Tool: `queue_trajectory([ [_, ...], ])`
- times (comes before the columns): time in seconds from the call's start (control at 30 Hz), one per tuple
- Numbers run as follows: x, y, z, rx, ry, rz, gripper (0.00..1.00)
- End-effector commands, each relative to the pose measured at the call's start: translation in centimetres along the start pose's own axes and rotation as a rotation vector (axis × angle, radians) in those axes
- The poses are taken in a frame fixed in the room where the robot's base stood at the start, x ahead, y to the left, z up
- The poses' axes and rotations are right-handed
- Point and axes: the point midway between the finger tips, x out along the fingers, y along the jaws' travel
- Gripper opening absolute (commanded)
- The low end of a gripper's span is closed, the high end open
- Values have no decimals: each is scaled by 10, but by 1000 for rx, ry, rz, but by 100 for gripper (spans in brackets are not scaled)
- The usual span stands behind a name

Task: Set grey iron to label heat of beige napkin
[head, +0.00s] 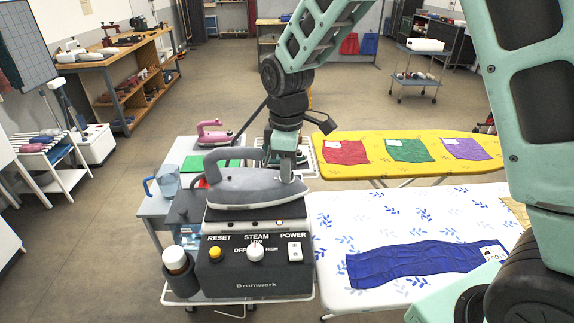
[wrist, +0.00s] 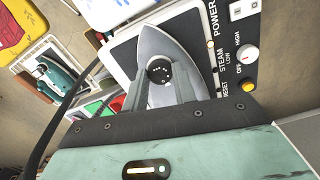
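The grey iron (head: 245,187) rests on top of the black Brumwerk steam station (head: 255,265). In the wrist view the grey iron (wrist: 160,45) shows from above, with a round black dial (wrist: 160,71) carrying white marks. My gripper (head: 288,178) is low over the iron's right part. In the wrist view my gripper's two fingers (wrist: 160,82) stand apart on either side of the dial's near edge; I cannot tell whether they touch it. A beige cloth (head: 515,208), perhaps the napkin, shows partly at the right on the white board; my arm hides part of it and no label is readable.
The station has a yellow reset button (head: 215,253), a steam knob (head: 255,252) and a power switch (head: 294,251). A blue cloth (head: 420,262) with a white tag lies on the white ironing board (head: 340,215). A yellow board (head: 380,145) holds red, green and purple cloths. A pink iron (head: 214,134) stands behind.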

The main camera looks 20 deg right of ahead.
Motion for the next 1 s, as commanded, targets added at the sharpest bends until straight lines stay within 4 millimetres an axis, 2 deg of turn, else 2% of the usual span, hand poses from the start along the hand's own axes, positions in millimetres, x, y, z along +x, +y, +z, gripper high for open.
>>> queue_trajectory([
  [0.27, -1, 0, 0, 25, 0, 0, 5],
  [0.47, -1, 0, 0, 118, 0, 0, 5],
  [1.0, -1, 0, -1, 602, 0, 1, 5],
])
